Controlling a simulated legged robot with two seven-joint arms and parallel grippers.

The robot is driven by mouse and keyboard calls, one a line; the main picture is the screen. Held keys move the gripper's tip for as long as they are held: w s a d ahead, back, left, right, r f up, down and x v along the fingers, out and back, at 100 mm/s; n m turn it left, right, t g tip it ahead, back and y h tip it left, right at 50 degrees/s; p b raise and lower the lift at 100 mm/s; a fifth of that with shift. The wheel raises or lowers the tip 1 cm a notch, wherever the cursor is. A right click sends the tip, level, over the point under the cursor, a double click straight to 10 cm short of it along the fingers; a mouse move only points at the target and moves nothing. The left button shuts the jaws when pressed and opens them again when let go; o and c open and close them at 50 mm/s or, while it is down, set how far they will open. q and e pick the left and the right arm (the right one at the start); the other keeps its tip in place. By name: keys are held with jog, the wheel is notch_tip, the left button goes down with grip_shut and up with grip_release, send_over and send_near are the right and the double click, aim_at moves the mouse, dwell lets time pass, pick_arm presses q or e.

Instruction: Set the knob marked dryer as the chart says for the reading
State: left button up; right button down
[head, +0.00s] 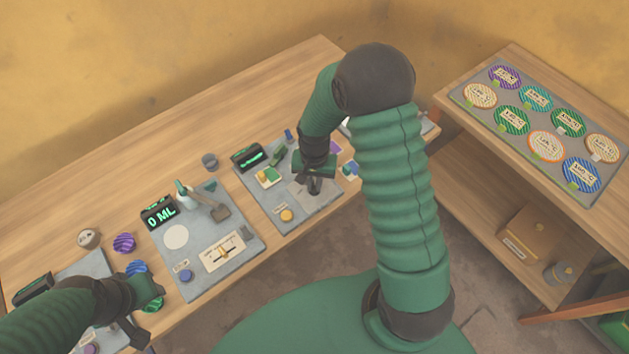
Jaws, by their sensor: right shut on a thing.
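My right gripper (314,184) reaches down onto the right-hand grey panel (262,212). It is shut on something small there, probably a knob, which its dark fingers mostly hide. I cannot read a dryer mark. The panel carries a black display (247,156) with green characters too small to read, a yellow round button (287,215) and a small card with green and yellow patches (267,176). I cannot tell whether that card is the chart. My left gripper (143,308) hangs over the table's front left; its fingers are too unclear to judge.
The middle panel (165,255) has a display reading 0 ML (161,214), a white bottle (184,197), a slider card (224,251) and a blue knob (186,276). Striped discs lie on a tray (470,101) on the right shelf.

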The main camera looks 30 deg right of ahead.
aim_at(315, 186)
jog(key=n+p, duration=0.1)
jog(key=n, duration=0.3)
jog(key=shift+s+a, duration=0.1)
jog(key=shift+s, duration=0.05)
jog(key=n+p, duration=0.1)
jog(key=n, duration=0.4)
jog(key=shift+p, duration=0.35)
jog(key=c, duration=1.6)
grip_release()
jog(key=shift+o, duration=0.7)
jog(key=shift+r, duration=0.25)
notch_tip(315, 186, up, 16)
jog(key=shift+r+b, duration=0.2)
jog(key=shift+b, duration=0.1)
